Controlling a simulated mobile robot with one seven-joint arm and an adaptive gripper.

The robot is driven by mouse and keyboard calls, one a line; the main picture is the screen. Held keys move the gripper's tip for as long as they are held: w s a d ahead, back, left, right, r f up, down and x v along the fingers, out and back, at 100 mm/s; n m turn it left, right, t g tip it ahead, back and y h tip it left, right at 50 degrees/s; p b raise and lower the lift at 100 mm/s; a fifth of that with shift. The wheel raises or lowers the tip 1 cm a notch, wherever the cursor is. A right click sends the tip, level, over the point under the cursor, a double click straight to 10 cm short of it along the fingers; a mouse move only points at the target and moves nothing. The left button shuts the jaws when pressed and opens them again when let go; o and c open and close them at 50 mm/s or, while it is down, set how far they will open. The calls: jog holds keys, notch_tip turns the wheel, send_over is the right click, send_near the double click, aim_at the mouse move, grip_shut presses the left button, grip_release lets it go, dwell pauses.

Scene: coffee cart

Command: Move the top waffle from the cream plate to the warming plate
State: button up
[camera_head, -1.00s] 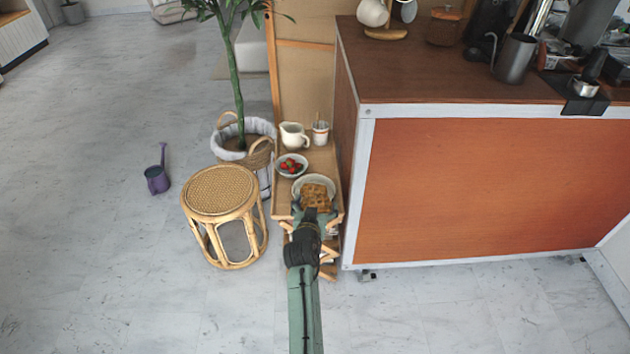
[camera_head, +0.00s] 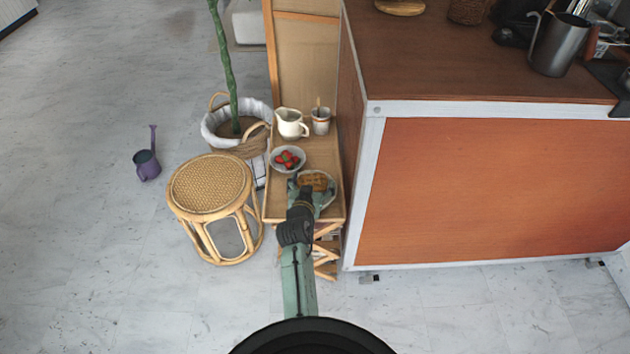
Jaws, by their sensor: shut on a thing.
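The cream plate (camera_head: 330,204) is on the wooden side table, partly covered by my gripper. A brown gridded waffle (camera_head: 314,180) shows at the plate, between my gripper's teal fingers. My gripper (camera_head: 311,189) reaches in from the front and is shut on this waffle. I cannot tell whether it is lifted clear of the plate, or whether other waffles lie under it. I cannot make out the warming plate.
A bowl of strawberries (camera_head: 288,158), a cream pitcher (camera_head: 291,123) and a cup (camera_head: 320,119) stand behind the plate on the side table (camera_head: 318,152). A rattan stool (camera_head: 212,187) is left, the tall counter (camera_head: 480,190) close right. Open floor lies far left.

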jog(key=shift+f, duration=0.4)
jog(key=o, duration=1.1)
jog(key=shift+r, duration=0.1)
jog(key=b+v, duration=0.1)
jog(key=v, duration=0.9)
jog(key=shift+s+r, duration=0.3)
jog(key=shift+s, duration=0.05)
